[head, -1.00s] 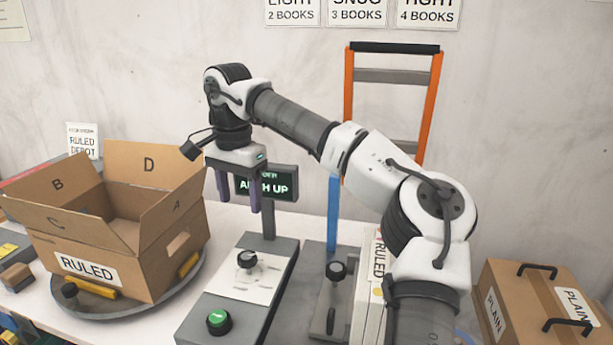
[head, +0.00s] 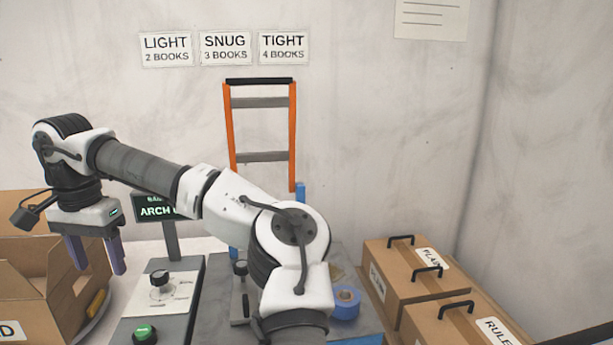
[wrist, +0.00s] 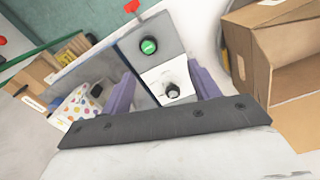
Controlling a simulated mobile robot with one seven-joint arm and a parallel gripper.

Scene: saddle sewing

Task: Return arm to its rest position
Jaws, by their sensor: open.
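My gripper (head: 97,262) hangs pointing down at the left of the head view, its two purple fingers apart with nothing between them. My white and grey arm reaches across from the lower middle of that view. In the wrist view my gripper (wrist: 163,82) is also open and empty, above a control panel (wrist: 150,45) with a green button (wrist: 149,46) and a black knob (wrist: 172,91). The panel shows in the head view too, right of and below the fingers.
An open cardboard box (head: 62,292) stands close beside the fingers at left. A display (head: 152,206) rises behind the panel. An orange frame (head: 292,150) stands at the wall. Blue tape (head: 346,302) and closed handled boxes (head: 402,262) are at right. Free air lies above the boxes.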

